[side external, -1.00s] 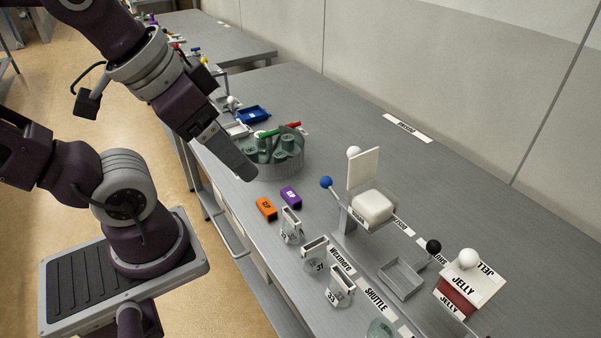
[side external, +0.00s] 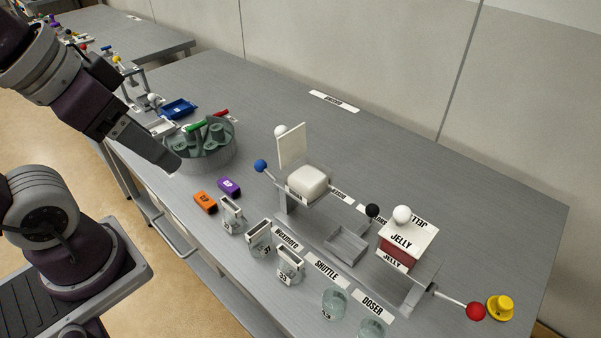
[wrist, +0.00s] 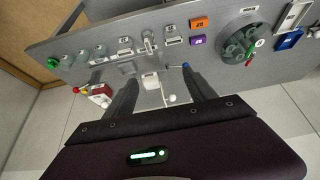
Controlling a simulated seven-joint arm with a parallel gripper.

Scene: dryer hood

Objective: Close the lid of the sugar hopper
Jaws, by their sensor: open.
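In the side external view, a white hopper (side external: 308,181) stands on a grey stand, and its flat white lid (side external: 291,147) is raised nearly upright at the back. A white ball knob (side external: 280,131) shows behind the lid. I cannot read the hopper's label. My gripper (side external: 172,165) is left of the hopper, in front of the round grey carousel in the picture, apart from the lid. In the wrist view my gripper (wrist: 164,82) has its two fingers spread and nothing between them is held. The white hopper (wrist: 150,82) shows beyond the fingers.
A red hopper with a JELLY lid (side external: 411,236) stands to the right, its lid down. A blue-ball lever (side external: 261,166), the carousel (side external: 232,152), an orange block (side external: 205,202), a purple block (side external: 229,187) and a grey tray (side external: 346,246) are nearby.

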